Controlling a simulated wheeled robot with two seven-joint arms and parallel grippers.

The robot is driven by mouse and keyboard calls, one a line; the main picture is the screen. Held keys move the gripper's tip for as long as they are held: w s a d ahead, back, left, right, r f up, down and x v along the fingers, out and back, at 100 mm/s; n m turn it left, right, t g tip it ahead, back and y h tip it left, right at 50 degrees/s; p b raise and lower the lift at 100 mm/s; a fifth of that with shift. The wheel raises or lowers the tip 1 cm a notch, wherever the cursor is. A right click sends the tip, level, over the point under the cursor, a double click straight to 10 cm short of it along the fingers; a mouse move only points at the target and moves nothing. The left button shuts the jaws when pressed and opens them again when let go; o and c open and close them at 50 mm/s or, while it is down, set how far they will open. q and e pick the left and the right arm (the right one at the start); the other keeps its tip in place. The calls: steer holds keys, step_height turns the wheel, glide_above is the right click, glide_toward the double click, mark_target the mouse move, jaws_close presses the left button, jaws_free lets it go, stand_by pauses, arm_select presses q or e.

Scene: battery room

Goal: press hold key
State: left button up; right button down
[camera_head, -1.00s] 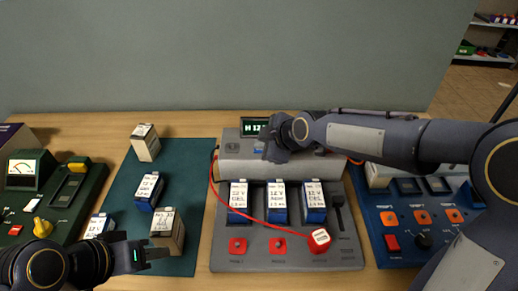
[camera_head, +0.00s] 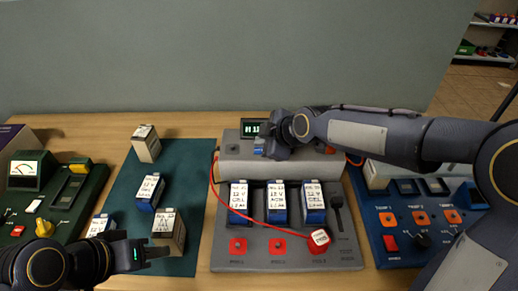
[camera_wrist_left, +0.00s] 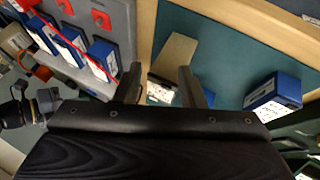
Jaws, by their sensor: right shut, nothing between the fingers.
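The grey charger (camera_head: 222,225) stands in the middle of the table, with a small lit display (camera_head: 251,128) at its back. A small blue key (camera_head: 258,147) shows on its raised rear ledge; its label is too small to read. My right gripper (camera_head: 268,148) is shut and empty, pointing down at the ledge beside this key and partly covering the spot. I cannot tell whether it touches a key. My left gripper (camera_head: 150,254) is open at the front left, near a beige battery (camera_head: 170,232); its fingers also show in the left wrist view (camera_wrist_left: 160,88).
Several blue batteries (camera_head: 276,205) stand in the charger, with a red cable (camera_head: 236,211) and red buttons (camera_head: 238,246) in front. A green mat (camera_head: 195,185) with loose batteries lies left. A blue panel (camera_head: 400,255) stands right, and a green panel (camera_head: 70,215) far left.

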steer(key=shift+r+p, duration=1.55)
steer(key=shift+r, duration=1)
steer(key=s+d+r+m+h, duration=0.2)
steer(key=s+d+m, duration=0.7)
steer(key=s+d, duration=0.5)
steer(key=s+d+f+m, duration=0.2)
steer(key=s+m, duration=0.3)
steer(key=s, duration=0.2)
steer(key=s+d+f+m+g, duration=0.1)
steer(key=s+d+f+m, duration=0.2)
steer(key=s+m, duration=0.2)
steer(key=s, duration=0.3)
steer(key=shift+d+f, duration=0.2)
steer(key=shift+d, duration=0.15)
